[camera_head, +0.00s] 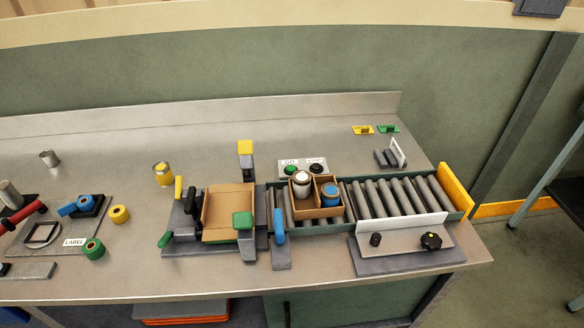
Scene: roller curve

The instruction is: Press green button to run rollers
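The green button (290,169) sits under a "GO" label on a small light panel (302,160) behind the roller track. A black button (316,168) is beside it; its label is too small to read surely. The roller track (395,197) has grey rollers in a green frame. A divided brown box (315,211) stands on the rollers near their left part, just in front of the panel. It holds a white-topped jar (301,181) and a blue-topped can (329,193). Neither of my grippers is in view.
An open cardboard box (229,211) sits in a fixture with green, yellow and blue handles, left of the rollers. A yellow stop plate (456,190) closes the track's right end. A white plate with black knobs (401,232) stands in front. Tape rolls (119,214) lie left.

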